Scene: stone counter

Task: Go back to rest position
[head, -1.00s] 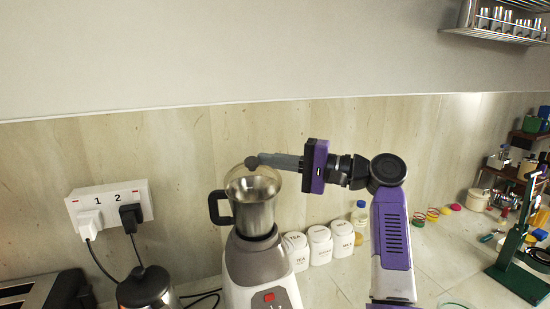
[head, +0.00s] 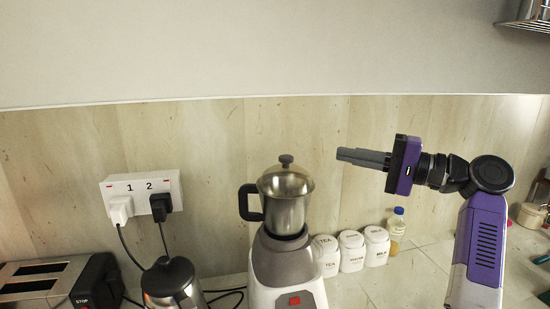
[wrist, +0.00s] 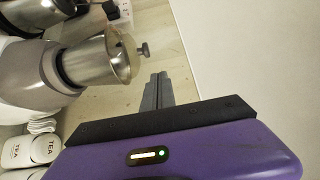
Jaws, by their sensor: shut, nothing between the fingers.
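My gripper (head: 340,155) is shut and empty, held level in the air to the right of the blender and above the canisters. In the wrist view my gripper (wrist: 158,78) shows its two grey fingers together. The blender's steel jar (head: 287,205) sits upright on its grey and white base (head: 285,262). A clear lid with a dark knob (head: 286,161) is on the jar. The jar also shows in the wrist view (wrist: 95,65), apart from the fingers.
White canisters (head: 352,250) and an oil bottle (head: 397,224) stand right of the blender. A kettle (head: 172,283) and toaster (head: 40,279) are at the left, below a wall socket (head: 143,189). A metal rack (head: 525,15) hangs at the upper right. The air around my gripper is clear.

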